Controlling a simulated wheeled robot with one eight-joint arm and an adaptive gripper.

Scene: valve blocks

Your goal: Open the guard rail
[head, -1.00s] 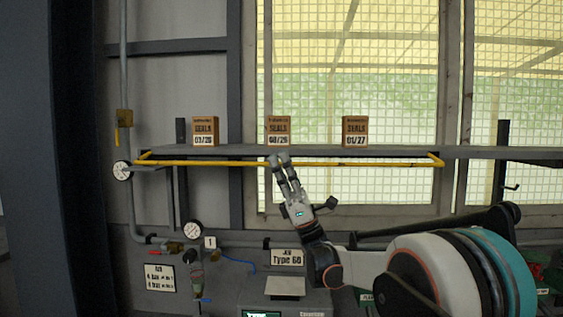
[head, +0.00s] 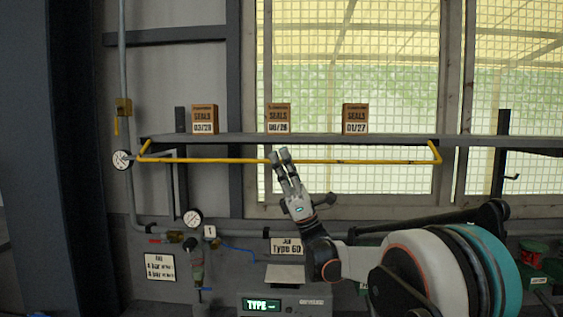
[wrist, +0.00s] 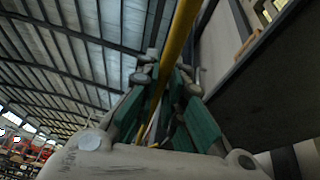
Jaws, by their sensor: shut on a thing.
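The guard rail is a long thin yellow bar (head: 360,161) with a bent arm at each end, running along the front of a grey shelf (head: 330,140). In the head view the bar hangs below the shelf's front edge. My gripper (head: 281,157) is shut on the bar a little left of its middle, reaching up from below. In the wrist view the yellow bar (wrist: 178,40) runs between the green-padded fingers of my gripper (wrist: 165,85). The finger contact is partly hidden there.
Three brown boxes of seals stand on the shelf: left (head: 205,119), middle (head: 278,118) and right (head: 355,118). A device with a lit display (head: 262,305) sits below. A black hook post (head: 501,155) stands at the right.

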